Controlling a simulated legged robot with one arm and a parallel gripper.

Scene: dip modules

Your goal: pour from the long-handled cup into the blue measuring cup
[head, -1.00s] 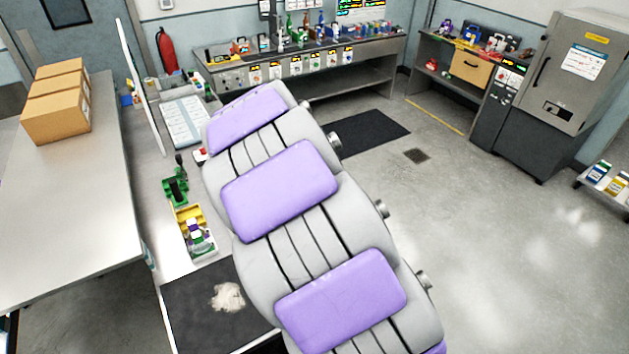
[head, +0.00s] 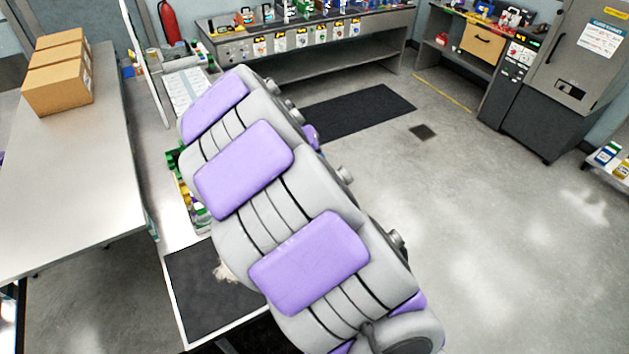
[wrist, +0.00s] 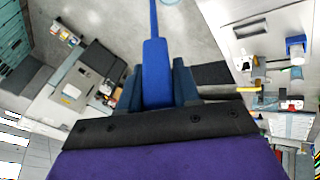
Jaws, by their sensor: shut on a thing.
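In the wrist view my gripper (wrist: 157,88) is shut on the blue handle (wrist: 155,65) of the long-handled cup. The handle narrows to a thin blue shaft that runs out of the top of the picture. The cup's bowl and its contents are out of view. A small blue and white object (wrist: 296,46) stands on a pale surface at the right of the wrist view. I cannot tell if it is the blue measuring cup. In the head view my grey and purple arm fills the middle and my gripper is not visible.
A steel table (head: 70,165) with cardboard boxes (head: 57,75) is at the left. A dark mat (head: 210,290) lies on the bench beside my arm. A crowded workbench (head: 310,40) is at the back. The floor at right is open.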

